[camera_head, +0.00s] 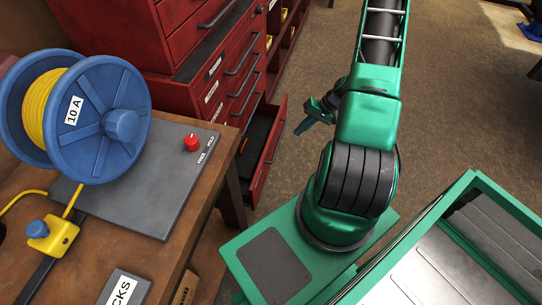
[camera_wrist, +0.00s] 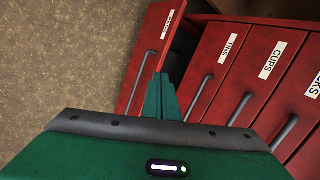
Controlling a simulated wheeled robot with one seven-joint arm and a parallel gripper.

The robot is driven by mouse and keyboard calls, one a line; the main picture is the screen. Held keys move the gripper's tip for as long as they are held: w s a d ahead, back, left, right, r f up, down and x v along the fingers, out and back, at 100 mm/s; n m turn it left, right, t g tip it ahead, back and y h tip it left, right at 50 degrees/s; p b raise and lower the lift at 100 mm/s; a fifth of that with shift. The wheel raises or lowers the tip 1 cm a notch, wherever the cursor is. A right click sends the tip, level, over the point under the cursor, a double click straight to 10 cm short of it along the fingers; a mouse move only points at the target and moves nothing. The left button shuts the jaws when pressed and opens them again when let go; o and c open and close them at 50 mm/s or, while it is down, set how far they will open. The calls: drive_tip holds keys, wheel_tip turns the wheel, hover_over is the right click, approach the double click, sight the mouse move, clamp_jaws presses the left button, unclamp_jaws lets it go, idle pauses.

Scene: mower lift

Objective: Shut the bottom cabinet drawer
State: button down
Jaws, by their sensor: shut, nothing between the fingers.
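The red bottom cabinet drawer (camera_head: 270,152) is pulled out from the cabinet (camera_head: 205,78), and its dark inside shows. In the wrist view its labelled front (camera_wrist: 150,50) stands out from the other drawer fronts, with a dark gap behind it. My gripper (camera_head: 308,117) is to the right of the drawer front in the head view. In the wrist view the green fingers (camera_wrist: 161,90) are shut and empty, and they overlap the edge of the drawer front. I cannot tell whether they touch it. The far parts of the drawer are partly hidden.
The wooden workbench (camera_head: 150,250) on the left holds a blue cable reel (camera_head: 95,115) and a grey plate with a red knob (camera_head: 192,142). The drawers above, such as the one labelled CUPS (camera_wrist: 262,75), look shut. Brown floor (camera_head: 440,110) lies open at the right.

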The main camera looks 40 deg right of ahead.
sight(265, 156)
wheel_tip(265, 156, down, 12)
drive_tip(key=s+a+m+t, duration=0.1)
drive_tip(key=m+t, duration=0.2)
drive_tip(key=shift+t, duration=0.3)
drive_tip(key=x, duration=0.8)
drive_tip(key=a+r+x, duration=0.1)
drive_tip(key=x, duration=0.4)
drive_tip(key=shift+w+a+r, duration=0.1)
drive_tip(key=shift+w, duration=0.25)
drive_tip(key=shift+w+a, duration=0.3)
drive_tip(key=shift+w, duration=0.1)
